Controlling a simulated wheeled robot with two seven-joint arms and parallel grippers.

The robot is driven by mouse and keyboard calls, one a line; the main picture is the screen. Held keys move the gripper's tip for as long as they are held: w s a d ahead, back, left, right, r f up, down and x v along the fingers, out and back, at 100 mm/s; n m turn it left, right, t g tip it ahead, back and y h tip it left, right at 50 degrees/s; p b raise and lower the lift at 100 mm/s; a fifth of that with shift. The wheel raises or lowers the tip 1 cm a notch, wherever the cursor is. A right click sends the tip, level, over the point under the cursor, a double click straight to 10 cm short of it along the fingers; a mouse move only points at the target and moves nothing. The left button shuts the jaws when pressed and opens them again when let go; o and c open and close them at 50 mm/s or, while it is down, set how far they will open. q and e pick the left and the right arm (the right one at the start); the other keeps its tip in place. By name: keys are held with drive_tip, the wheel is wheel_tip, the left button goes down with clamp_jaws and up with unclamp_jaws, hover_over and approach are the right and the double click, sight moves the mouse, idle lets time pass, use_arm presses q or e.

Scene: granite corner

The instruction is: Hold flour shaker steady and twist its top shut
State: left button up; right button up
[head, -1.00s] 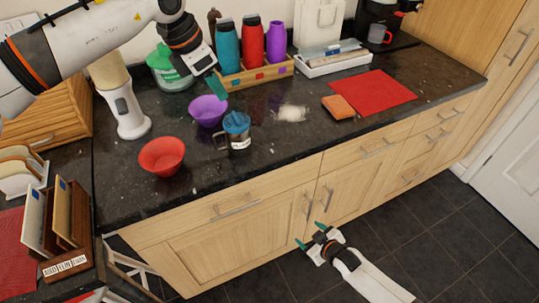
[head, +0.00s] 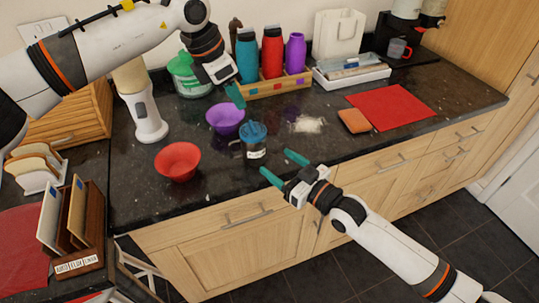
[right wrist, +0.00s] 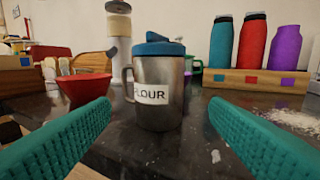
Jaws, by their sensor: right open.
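The flour shaker (head: 256,153) is a metal cup with a handle on its left, a blue top (head: 253,132) and a FLOUR label. It stands upright on the dark counter; it also shows in the right wrist view (right wrist: 160,110). The blue top sits on it; I cannot tell whether it is fully shut. My right gripper (head: 278,166) is open just in front of the shaker, its teal fingers apart and pointing at it, not touching. My left gripper (head: 236,96) is above and behind the shaker, near the bottle rack; its finger gap is not clear.
A purple bowl (head: 225,119) and a red bowl (head: 178,161) stand left of the shaker. White powder (head: 308,125) lies to its right, with an orange sponge (head: 354,121) and red mat (head: 392,107) beyond. A wooden rack (head: 275,87) holds bottles behind.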

sight(253, 126)
drive_tip(key=x, duration=1.1)
drive_tip(key=shift+a, duration=0.15)
drive_tip(key=shift+c, duration=0.3)
use_arm(q)
drive_tip(key=shift+o, duration=0.5)
use_arm(e)
drive_tip(key=c, duration=0.8)
use_arm(q)
drive_tip(key=o, duration=0.6)
drive_tip(key=shift+w+d+r, duration=0.15)
drive_tip(key=shift+w+d, duration=0.05)
drive_tip(key=shift+w, duration=0.05)
drive_tip(key=w+d+r+m+g+y, duration=0.1)
drive_tip(key=d+r+m+g+y, duration=0.1)
drive_tip(key=d+r+y, duration=0.15)
wheel_tip(253, 126, down, 12)
drive_tip(key=shift+w+a+f, duration=0.1)
drive_tip(key=shift+w+f, duration=0.05)
drive_tip(key=shift+f, duration=0.1)
drive_tip(key=shift+c, duration=0.7)
